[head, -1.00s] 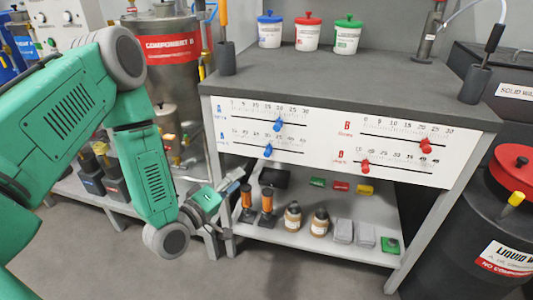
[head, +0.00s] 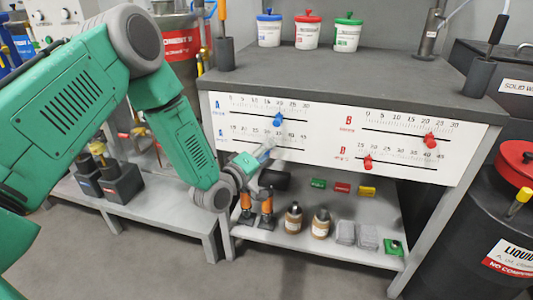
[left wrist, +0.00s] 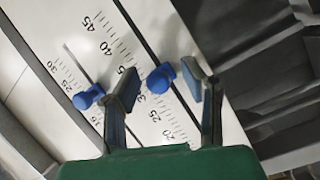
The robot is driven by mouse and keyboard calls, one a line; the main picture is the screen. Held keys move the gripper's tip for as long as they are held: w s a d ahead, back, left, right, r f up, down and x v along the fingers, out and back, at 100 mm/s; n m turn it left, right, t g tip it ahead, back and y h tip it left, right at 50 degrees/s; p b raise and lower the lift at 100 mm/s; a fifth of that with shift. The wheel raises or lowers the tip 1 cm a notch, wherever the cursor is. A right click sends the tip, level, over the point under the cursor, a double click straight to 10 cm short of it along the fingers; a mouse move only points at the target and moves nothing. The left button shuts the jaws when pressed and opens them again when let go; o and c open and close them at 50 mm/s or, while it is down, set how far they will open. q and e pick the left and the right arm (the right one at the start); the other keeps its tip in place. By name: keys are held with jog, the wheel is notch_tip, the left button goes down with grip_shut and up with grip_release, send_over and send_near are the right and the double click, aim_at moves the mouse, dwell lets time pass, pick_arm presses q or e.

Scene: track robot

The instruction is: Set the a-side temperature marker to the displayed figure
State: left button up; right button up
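The white scale panel (head: 325,162) carries A scales on the left and B scales on the right; their small words are unreadable. The upper blue marker (head: 278,119) sits on the 0–30 A slot. It also shows in the left wrist view (left wrist: 88,97), outside my fingers. The lower blue marker (left wrist: 160,78) is on the 15–45 A slot, around the 30–35 marks, between my fingertips; my gripper hides it in the head view. My left gripper (head: 262,158) is open at the panel, with gaps visible beside that marker (left wrist: 165,88). My right gripper is out of view. No separate displayed figure is legible.
Two red markers (head: 430,140) (head: 368,162) sit on the B scales. A dark drum (head: 480,230) stands at right.

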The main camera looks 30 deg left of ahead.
pick_arm(q)
grip_shut()
jog(key=shift+d+p, duration=0.3)
jog(key=shift+d, duration=0.05)
grip_release()
jog(key=shift+w, duration=0.1)
jog(key=s+a, duration=0.1)
jog(key=s, duration=1.1)
jog(key=shift+a, duration=0.3)
jog(key=shift+o, duration=0.2)
jog(key=shift+f, duration=0.1)
